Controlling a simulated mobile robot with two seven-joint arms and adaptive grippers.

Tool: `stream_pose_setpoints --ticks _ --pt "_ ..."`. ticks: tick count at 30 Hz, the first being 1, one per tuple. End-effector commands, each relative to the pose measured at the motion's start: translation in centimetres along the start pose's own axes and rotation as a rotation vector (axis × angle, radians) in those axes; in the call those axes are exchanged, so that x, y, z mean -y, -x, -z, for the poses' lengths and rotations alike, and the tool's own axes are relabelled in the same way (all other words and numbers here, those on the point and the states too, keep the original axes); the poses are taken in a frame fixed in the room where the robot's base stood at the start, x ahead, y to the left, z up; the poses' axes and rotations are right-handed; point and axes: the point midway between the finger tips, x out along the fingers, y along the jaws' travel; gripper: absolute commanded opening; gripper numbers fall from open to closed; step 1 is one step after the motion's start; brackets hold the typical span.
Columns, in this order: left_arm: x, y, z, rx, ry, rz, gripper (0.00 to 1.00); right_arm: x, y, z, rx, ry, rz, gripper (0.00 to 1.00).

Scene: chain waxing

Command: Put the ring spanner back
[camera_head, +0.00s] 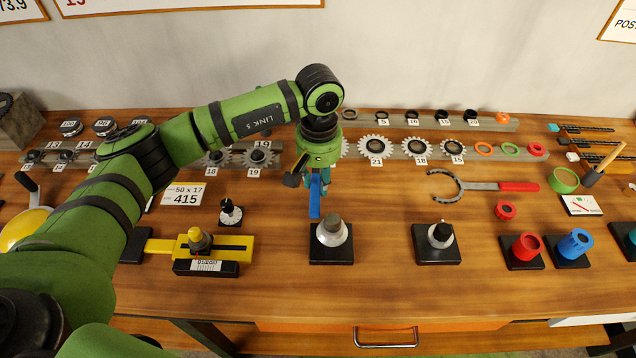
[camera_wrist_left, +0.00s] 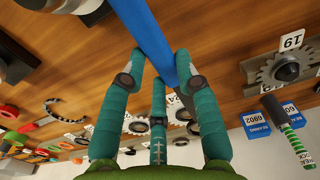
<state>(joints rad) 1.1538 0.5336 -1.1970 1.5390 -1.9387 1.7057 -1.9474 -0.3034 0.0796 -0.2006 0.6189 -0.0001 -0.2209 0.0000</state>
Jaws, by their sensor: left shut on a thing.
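My left gripper (camera_head: 318,190) hangs above the workbench, behind a black base with a silver post. Its teal fingers (camera_wrist_left: 160,85) are shut on a blue bar, which I take to be the ring spanner (camera_head: 314,202). In the left wrist view the blue handle (camera_wrist_left: 143,30) runs between the fingers and out of the top of the frame. A dark grey part shows beyond the fingers. I cannot make out its ring end. My right gripper is not in view.
A silver post (camera_head: 332,232) and a black post (camera_head: 440,234) stand on black bases. A red-handled hook spanner (camera_head: 505,186) lies to the right. Gear racks (camera_head: 400,150) line the back. A yellow fixture (camera_head: 230,245) stands left. Bare wood shows between the posts.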

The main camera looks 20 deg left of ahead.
Motion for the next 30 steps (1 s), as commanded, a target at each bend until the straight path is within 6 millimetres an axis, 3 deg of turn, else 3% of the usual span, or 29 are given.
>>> stream_pose_setpoints --ticks 7,18,19,20,30 --pt "0.0 -3.0 -0.1 0.002 -0.001 0.001 0.0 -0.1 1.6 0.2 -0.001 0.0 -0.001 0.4" --pt "0.0 -3.7 0.0 -0.001 -0.001 0.0 0.0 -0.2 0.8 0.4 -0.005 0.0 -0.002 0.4" --pt "0.0 -3.6 0.0 0.0 -0.001 0.001 0.44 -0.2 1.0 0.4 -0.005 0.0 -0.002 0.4" --pt "0.0 -3.5 -0.1 0.0 -0.001 0.001 0.55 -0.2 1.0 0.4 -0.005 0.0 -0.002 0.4" --pt "0.0 -3.5 -0.1 0.001 -0.001 0.001 0.55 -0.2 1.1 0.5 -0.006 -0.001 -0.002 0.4"
